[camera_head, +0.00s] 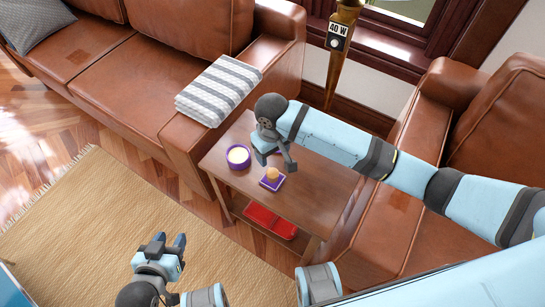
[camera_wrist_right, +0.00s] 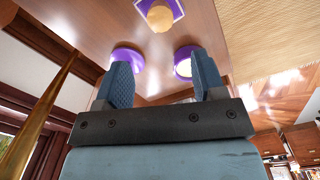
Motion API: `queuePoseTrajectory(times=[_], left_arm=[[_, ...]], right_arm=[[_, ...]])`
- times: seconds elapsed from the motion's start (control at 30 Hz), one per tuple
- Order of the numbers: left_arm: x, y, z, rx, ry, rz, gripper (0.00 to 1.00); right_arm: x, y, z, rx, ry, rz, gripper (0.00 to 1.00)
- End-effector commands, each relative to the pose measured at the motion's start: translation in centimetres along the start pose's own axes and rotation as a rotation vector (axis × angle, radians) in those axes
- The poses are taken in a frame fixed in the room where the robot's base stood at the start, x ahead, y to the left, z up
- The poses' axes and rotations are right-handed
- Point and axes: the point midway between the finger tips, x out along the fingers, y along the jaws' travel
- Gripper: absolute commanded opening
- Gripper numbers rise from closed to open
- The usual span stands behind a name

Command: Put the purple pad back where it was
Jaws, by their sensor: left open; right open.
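The purple pad (camera_head: 264,184) lies on the wooden side table, with a small round tan-orange object (camera_head: 273,174) on top of it. Both also show at the top of the right wrist view, the pad (camera_wrist_right: 179,7) under the round object (camera_wrist_right: 160,17). My right gripper (camera_head: 277,163) is open and empty above the table, just behind the pad in the head view; its fingers (camera_wrist_right: 163,72) point toward the tabletop. My left gripper (camera_head: 169,243) is open and empty over the rug, away from the table.
A purple round container (camera_head: 238,164) with a pale top stands left of the pad. The right wrist view shows two purple round things (camera_wrist_right: 127,57) beyond my fingers. A red object (camera_head: 270,221) lies on the lower shelf. Leather sofas and a brass post (camera_head: 335,75) flank the table.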

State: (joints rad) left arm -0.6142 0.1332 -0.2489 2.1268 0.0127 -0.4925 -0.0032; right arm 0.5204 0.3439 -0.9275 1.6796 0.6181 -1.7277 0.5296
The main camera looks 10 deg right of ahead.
Motion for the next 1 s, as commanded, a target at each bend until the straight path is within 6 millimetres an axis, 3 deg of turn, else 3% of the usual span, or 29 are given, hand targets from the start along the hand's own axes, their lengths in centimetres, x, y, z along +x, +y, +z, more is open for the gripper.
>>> queuePoseTrajectory(times=[0.27, 0.5, 0.63, 0.77, 1.0], left_arm=[[0.1, 0.0, 0.0, -0.004, -0.003, 0.0, 0.43], [0.1, 0.0, 0.0, -0.003, -0.003, -0.001, 0.43], [0.1, 0.0, 0.0, -0.003, -0.003, -0.001, 0.43], [0.0, 0.0, -0.1, -0.003, -0.002, -0.001, 0.43], [0.0, 0.0, -0.2, -0.003, 0.001, -0.001, 0.43]], right_arm=[[-0.4, -0.5, 0.2, -0.004, 0.015, -0.019, 0.63], [2.7, -5.2, 2.8, -0.012, 0.245, -0.214, 0.63], [3.6, -6.5, 4.8, 0.022, 0.444, -0.294, 0.63], [4.0, -5.9, 7.6, 0.071, 0.636, -0.296, 0.63], [3.6, -1.8, 14.5, 0.135, 0.906, -0.136, 0.63]])
